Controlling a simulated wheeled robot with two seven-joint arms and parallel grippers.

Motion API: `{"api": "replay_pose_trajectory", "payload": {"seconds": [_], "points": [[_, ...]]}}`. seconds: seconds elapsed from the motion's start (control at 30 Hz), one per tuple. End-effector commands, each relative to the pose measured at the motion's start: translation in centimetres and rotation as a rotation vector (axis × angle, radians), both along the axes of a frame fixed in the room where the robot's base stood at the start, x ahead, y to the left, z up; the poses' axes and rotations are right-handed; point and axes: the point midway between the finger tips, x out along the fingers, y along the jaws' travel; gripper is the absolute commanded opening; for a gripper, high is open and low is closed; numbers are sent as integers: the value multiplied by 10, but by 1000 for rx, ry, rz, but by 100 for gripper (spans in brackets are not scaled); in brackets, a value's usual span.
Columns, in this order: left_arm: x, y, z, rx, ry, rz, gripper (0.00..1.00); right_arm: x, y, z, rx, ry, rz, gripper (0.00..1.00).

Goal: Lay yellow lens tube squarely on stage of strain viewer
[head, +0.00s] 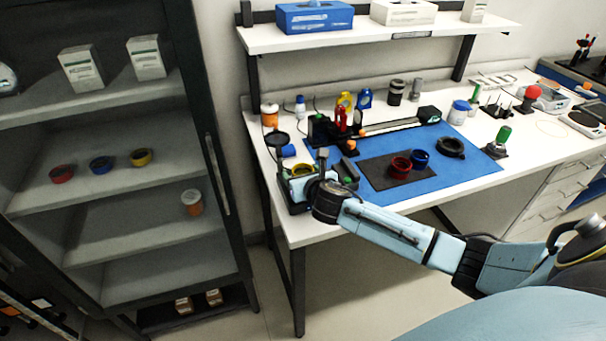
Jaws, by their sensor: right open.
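A yellow lens tube (302,170) sits low on the strain viewer (290,190) at the left front of the bench, under its raised black disc (279,139). It looks to lie flat, but I cannot tell how squarely, since my gripper hides part of the area. My right gripper (322,160) is open, just right of the yellow tube and close to it. It appears empty. My left gripper is not in view.
A red ring (400,167) and a blue ring (420,158) stand on a dark pad (393,184) on the blue mat (470,178). A black ring (450,147) is to their right. Bottles stand behind. A cabinet shelf (95,205) at left holds more rings, one yellow.

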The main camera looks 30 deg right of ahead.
Motion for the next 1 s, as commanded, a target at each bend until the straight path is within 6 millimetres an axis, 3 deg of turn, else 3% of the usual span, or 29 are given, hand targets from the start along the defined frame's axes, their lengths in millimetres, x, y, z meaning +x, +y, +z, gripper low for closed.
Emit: {"api": "replay_pose_trajectory", "payload": {"seconds": [0.27, 0.7, 1.0], "points": [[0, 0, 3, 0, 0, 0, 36, -8, 1, 7, -2, 0, 1, 70], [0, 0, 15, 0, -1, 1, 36, -81, 19, 38, -1, 0, 3, 70], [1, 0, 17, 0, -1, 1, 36, -107, 25, 49, 0, 0, 1, 70]]}}
